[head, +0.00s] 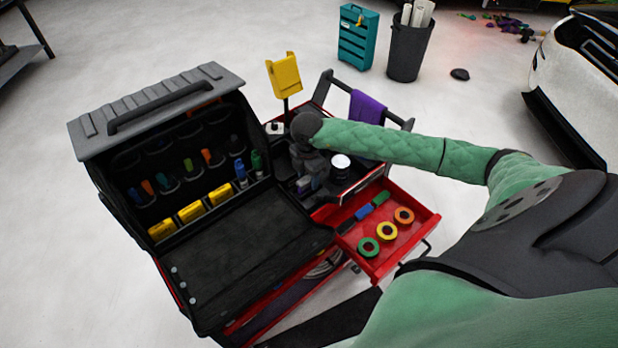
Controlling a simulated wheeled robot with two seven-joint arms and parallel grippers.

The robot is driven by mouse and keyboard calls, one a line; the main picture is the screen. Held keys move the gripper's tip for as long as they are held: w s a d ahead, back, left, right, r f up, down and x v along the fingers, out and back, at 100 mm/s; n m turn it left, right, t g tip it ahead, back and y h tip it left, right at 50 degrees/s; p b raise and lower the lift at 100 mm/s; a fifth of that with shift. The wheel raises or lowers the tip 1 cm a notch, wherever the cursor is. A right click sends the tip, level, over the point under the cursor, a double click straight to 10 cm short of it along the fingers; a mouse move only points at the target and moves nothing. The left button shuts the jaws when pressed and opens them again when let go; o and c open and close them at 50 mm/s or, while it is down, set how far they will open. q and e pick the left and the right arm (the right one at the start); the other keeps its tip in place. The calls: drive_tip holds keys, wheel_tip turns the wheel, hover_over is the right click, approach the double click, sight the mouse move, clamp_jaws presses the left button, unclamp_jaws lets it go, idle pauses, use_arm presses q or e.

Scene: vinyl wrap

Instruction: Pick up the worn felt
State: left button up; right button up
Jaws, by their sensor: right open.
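My right arm comes in from the right, and its dark gripper (306,184) points down over the black top tray of the red cart. It is open, and I see nothing clearly held between its fingers. I cannot tell for certain which thing is the worn felt. Small green, blue and dark pieces (363,212) lie in a row in the open red drawer (414,232), to the right of and below the gripper. The gripper and wrist hide part of the tray. My left gripper is not in view.
An open black tool case (240,262) with pockets of coloured tools stands left of the gripper. A yellow holder (285,74) rises behind it, and a purple cloth (367,107) hangs on the cart's handle. Green, yellow and orange rings (387,231) lie in the drawer. A white-topped round item (341,162) stands close by.

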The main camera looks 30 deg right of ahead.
drive_tip(key=shift+f, duration=0.1)
drive_tip(key=c, duration=1)
